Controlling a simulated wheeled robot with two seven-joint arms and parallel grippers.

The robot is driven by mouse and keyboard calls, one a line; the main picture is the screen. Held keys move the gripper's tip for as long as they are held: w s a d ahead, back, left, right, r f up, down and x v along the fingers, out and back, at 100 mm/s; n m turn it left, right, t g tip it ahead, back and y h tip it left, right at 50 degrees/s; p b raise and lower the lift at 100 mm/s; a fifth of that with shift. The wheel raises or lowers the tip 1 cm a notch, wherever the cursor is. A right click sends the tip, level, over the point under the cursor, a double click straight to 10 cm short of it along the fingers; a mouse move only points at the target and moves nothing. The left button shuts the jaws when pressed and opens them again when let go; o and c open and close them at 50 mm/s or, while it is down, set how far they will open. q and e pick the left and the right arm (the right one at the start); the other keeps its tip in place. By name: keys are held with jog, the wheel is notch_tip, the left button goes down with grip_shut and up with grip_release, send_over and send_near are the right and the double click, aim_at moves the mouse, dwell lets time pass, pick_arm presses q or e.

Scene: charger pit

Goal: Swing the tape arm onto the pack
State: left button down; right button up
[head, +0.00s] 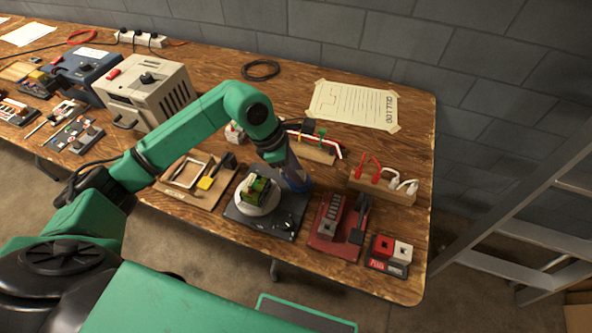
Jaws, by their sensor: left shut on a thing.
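A green and yellow pack (257,190) sits on a white round plate (256,208). The plate is on a dark flat base (262,224) near the table's front edge. My left arm reaches in from the left, and my left gripper (297,184) points down at the right rear of the base, just right of the pack. It is shut on what appears to be the tape arm; the arm itself is mostly hidden by my gripper, and the fingertips are hard to make out. My right gripper is not in view.
A red fixture (338,226) stands right of the base, with a red and white block set (390,254) beyond it. A wooden tool tray (195,181) lies to the left. A wooden block with plugs (381,187) and a paper sheet (352,105) lie behind.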

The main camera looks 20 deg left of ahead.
pick_arm(q)
jog(key=n+t+b, duration=0.1)
jog(key=n, duration=0.1)
jog(key=n+t+y+b, duration=0.1)
jog(key=n, duration=0.2)
jog(key=shift+s+d, duration=0.15)
jog(key=shift+d+r+n+t+y+b, duration=0.15)
jog(key=shift+n+y+b, duration=0.35)
jog(key=shift+n, duration=0.7)
jog(key=shift+a+f+n+t+y+b, duration=0.1)
jog(key=shift+n+t+y+b, duration=0.35)
jog(key=shift+n, duration=0.75)
jog(key=c, duration=0.5)
grip_release()
jog(key=shift+s, duration=0.1)
jog(key=v, duration=1.4)
jog(key=shift+r, duration=0.35)
